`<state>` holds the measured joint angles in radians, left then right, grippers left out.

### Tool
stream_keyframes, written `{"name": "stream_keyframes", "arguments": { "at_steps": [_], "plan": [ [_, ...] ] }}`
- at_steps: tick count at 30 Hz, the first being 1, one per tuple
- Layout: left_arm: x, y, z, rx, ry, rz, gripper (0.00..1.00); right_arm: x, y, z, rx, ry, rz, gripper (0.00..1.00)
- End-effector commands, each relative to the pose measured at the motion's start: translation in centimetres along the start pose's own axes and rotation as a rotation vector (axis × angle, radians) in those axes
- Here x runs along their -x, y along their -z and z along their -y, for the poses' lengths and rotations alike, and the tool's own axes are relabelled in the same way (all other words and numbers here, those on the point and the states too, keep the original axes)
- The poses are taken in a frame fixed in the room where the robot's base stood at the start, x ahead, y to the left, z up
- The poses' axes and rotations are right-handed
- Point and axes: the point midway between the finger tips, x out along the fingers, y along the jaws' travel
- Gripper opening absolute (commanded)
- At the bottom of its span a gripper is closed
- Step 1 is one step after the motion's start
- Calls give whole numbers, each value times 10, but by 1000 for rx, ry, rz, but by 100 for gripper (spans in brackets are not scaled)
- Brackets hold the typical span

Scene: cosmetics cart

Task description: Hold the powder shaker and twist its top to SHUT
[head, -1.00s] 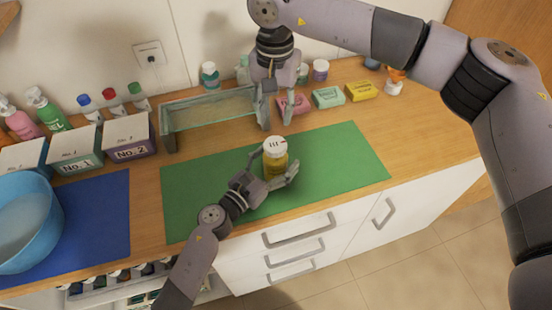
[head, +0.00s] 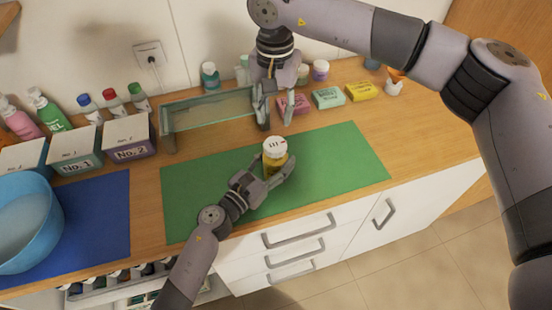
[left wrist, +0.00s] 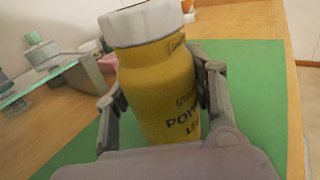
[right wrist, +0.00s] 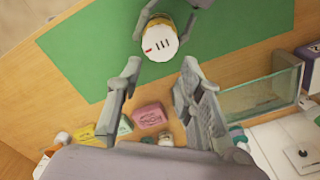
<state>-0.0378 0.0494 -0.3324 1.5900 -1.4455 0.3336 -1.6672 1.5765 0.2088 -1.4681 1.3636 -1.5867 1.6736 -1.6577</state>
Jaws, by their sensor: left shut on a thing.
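The powder shaker (head: 274,160) is a yellow bottle with a white top, standing upright on the green mat (head: 340,160). My left gripper (head: 277,172) is shut around its body; in the left wrist view the yellow body (left wrist: 160,90) sits between both fingers, with its label partly hidden. The white top (right wrist: 160,42) shows several dark slots and a red mark in the right wrist view. My right gripper (head: 273,115) is open and empty, pointing down above and behind the shaker, apart from it. It also shows open in the right wrist view (right wrist: 160,80).
A glass-sided tray (head: 210,112) stands behind the mat. Soap boxes (head: 328,97) and small jars line the wall. Numbered boxes (head: 128,137), a blue mat (head: 98,215) and a blue basin (head: 22,215) are at left. The mat's right part is clear.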

Motion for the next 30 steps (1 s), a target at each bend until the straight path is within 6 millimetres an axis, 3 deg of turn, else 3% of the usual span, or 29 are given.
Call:
{"name": "stream_keyframes", "arguments": {
  "at_steps": [5,8,13,17,24,30],
  "plan": [
    [0,0,0,0,0,0,22,-11,-7,-1,-83,26,64,47],
    [0,0,0,0,0,0,22,-25,-19,-3,-232,60,175,54],
    [0,0,0,0,0,0,22,-50,-48,-5,-632,93,472,65],
    [0,0,0,0,0,0,22,-60,-66,-6,-966,57,721,66],
    [0,0,0,0,0,-1,22,-67,-79,-14,-1578,-171,1183,66],
    [0,0,0,0,0,-1,22,-71,-68,-29,-2043,-532,1554,66]
  ]
}}
